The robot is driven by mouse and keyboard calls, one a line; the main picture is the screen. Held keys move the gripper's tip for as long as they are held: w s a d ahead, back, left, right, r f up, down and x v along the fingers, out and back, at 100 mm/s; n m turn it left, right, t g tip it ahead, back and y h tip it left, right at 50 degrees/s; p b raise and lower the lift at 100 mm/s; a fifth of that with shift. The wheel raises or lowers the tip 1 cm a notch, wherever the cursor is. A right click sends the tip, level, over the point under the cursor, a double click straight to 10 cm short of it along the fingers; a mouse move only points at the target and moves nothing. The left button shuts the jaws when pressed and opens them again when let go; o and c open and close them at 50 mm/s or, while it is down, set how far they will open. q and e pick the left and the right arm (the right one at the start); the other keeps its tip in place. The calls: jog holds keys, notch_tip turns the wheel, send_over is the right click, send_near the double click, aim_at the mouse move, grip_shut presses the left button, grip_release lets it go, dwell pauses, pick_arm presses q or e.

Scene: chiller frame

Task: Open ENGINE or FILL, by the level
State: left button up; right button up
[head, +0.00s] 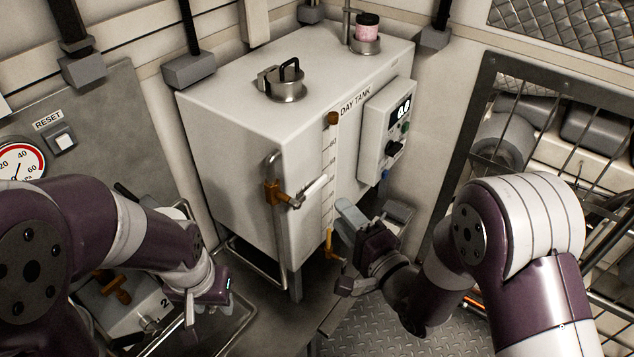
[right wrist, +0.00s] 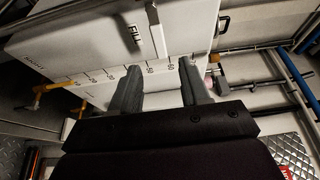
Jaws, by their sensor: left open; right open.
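The white day tank (head: 235,130) stands in the middle of the head view. A numbered level scale (head: 328,185) runs down its front edge, with orange fittings at the top (head: 332,119) and bottom (head: 329,246). An orange valve (head: 272,191) with a pale lever (head: 312,189) sits left of the scale. In the right wrist view a pale lever (right wrist: 156,30) lies beside the word FILL (right wrist: 133,38). No ENGINE label is readable, nor is the liquid level. My right gripper (head: 343,250) is open and empty, close in front of the scale (right wrist: 110,75). My left gripper (head: 208,300) is open at lower left.
A control box (head: 385,130) with a lit display is on the tank's right side. A capped filler (head: 286,85) is on top. A panel with an orange valve (head: 112,287) lies by my left arm. A barred frame (head: 470,130) stands at right.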

aim_at(318, 187)
jog(key=x, duration=1)
jog(key=shift+w+a+p, duration=0.1)
jog(key=shift+w+p, duration=0.2)
jog(key=shift+p, duration=0.05)
grip_shut()
